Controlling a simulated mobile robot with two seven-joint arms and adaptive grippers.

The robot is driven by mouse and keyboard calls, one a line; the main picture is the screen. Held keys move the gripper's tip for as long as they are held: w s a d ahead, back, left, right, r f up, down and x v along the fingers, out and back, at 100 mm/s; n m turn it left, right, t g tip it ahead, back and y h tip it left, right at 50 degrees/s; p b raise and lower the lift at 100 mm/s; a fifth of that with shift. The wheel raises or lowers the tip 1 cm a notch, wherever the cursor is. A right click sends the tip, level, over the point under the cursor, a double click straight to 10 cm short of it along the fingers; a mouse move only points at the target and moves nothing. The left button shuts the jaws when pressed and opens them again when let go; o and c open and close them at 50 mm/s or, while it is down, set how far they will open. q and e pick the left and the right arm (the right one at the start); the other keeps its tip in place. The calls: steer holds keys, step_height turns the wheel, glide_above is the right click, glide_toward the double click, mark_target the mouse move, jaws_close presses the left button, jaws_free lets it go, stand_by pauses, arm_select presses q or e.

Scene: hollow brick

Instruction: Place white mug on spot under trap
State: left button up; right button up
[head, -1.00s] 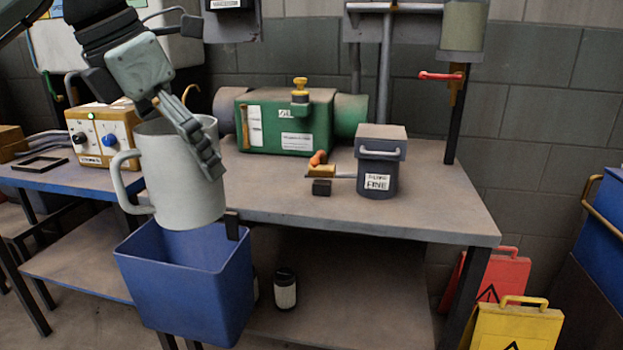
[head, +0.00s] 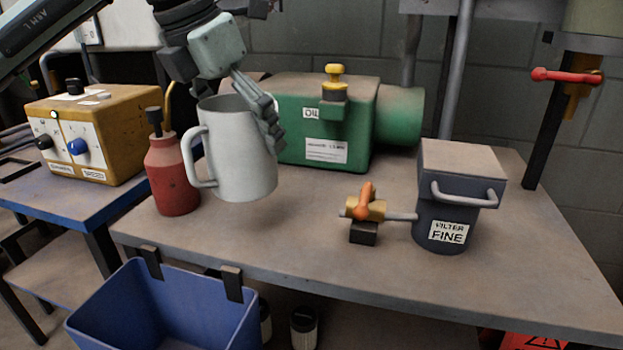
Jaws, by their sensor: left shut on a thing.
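The white mug (head: 233,165) hangs upright from my left gripper (head: 262,118), its handle to the left. The gripper is shut on the mug's rim at the right side. The mug is over the left part of the bench top (head: 300,235), seemingly a little above it, with a shadow below. A pale green vessel (head: 592,18) with a red-handled valve (head: 567,76) hangs at the upper right, cut off by the frame; I cannot tell if it is the trap. I see no clearly marked spot. My right gripper is not in view.
A red bottle (head: 172,178) stands just left of the mug. A green machine (head: 325,115) is behind it. A small orange-handled valve (head: 365,205) joins the grey FILTER FINE canister (head: 450,195) on the right. A blue bin (head: 165,310) hangs at the front edge.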

arm_select(q)
steer(key=w+d+f, duration=0.1)
steer(key=d+f, duration=0.1)
steer(key=w+d+f, duration=0.1)
steer(key=d+f, duration=0.1)
steer(key=f, duration=0.1)
steer(key=w+d+f+p, duration=0.1)
steer(key=d+f, duration=0.1)
steer(key=f, duration=0.1)
steer(key=shift+w+d, duration=0.3)
steer(key=shift+d, duration=0.1)
steer(key=shift+f, duration=0.35)
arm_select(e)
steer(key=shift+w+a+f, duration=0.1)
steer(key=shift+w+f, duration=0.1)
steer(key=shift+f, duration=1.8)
arm_select(q)
steer(key=o, duration=0.8)
steer(key=shift+f, duration=0.1)
steer(key=shift+o, duration=1.5)
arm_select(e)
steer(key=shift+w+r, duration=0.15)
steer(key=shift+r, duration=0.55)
